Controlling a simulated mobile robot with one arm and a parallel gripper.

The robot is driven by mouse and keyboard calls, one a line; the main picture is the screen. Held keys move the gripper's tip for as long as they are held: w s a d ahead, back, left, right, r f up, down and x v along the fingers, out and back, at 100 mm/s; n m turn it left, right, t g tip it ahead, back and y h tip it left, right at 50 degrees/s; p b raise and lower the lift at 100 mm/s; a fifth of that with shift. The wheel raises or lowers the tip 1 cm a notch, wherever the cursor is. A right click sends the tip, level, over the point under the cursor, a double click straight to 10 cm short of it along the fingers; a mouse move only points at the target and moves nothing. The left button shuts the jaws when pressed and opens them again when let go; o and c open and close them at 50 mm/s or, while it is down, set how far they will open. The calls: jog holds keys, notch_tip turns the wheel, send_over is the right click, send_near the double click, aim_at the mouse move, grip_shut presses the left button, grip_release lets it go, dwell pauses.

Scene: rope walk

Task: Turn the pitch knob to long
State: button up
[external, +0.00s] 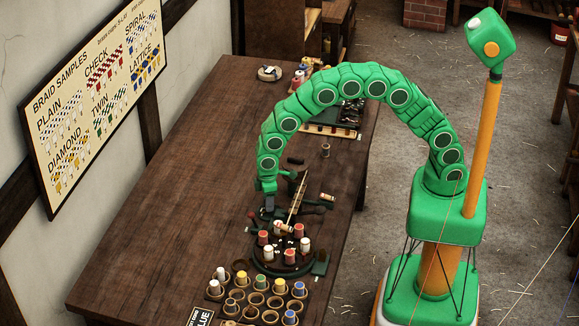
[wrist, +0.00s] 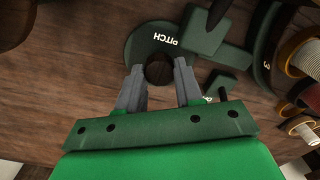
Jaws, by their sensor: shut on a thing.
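The pitch knob (wrist: 160,73) is a dark round piece in the middle of a dark green plate (wrist: 145,43) lettered PITCH, in the wrist view. My gripper (wrist: 158,67) has its two grey fingers on either side of the knob, closed on it. The knob is hidden there by the gripper. No pointer or long mark is readable in either view.
Red and white bobbins (external: 264,238) stand on the machine's ring, to the right of my gripper in the wrist view. A tray of colored spools (external: 257,299) is at the table's near end. The wooden table (external: 170,200) is bare on the left.

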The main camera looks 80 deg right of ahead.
jog(key=o, duration=1)
jog(key=shift+o, duration=0.2)
jog(key=shift+r, duration=0.2)
notch_tip(320, 180, up, 7)
jog(key=shift+w, duration=0.1)
jog(key=shift+r, duration=0.3)
